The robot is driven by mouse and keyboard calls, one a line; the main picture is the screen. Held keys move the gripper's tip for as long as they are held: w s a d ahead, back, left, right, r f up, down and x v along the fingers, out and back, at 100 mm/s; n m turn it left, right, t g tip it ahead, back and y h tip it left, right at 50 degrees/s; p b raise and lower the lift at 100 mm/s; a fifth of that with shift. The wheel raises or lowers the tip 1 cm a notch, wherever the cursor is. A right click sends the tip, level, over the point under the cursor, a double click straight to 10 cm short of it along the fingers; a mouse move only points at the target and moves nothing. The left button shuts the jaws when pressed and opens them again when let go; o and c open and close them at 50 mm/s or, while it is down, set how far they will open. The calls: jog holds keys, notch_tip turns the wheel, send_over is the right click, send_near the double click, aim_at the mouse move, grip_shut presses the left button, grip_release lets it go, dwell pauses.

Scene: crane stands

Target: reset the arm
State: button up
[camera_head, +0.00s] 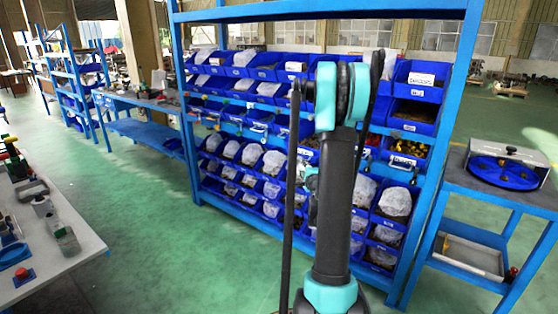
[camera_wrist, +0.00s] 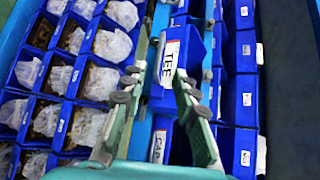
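My arm (camera_head: 338,190) stands upright in the middle of the head view, in front of the blue shelf rack (camera_head: 455,120). A blue bin with a white label reading "TEE" (camera_wrist: 186,45) shows in line with that gap. I see nothing clamped between the fingers; the distance to the bin is hard to judge.
Bagged parts in blue bins (camera_wrist: 105,82) fill the wrist view's left side. A side table (camera_head: 520,190) with a blue round tray stands right of the rack. A grey worktable (camera_head: 75,215) stands at the left. Green floor (camera_head: 150,240) between is clear.

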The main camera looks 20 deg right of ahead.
jog(key=shift+a, duration=0.1)
jog(key=s+a+f+n+g+y, duration=0.1)
jog(key=s+a+n+g+y, duration=0.15)
jog(key=s+a+n, duration=0.5)
jog(key=s+a+n+g+y, duration=0.25)
jog(key=s+a+n, duration=0.2)
jog(key=a, duration=0.55)
jog(key=s+a+f+n+g+h, duration=0.1)
jog(key=s+f+n+g, duration=0.2)
jog(key=s, duration=0.9)
jog(key=s+a+f+n+g+h, duration=0.1)
jog(key=s+f+n+g, duration=0.3)
jog(key=s, duration=0.8)
jog(key=shift+s+f+n+h, duration=0.15)
jog(key=shift+f+n+h, duration=0.4)
jog(key=shift+n, duration=0.35)
jog(key=shift+r, duration=0.1)
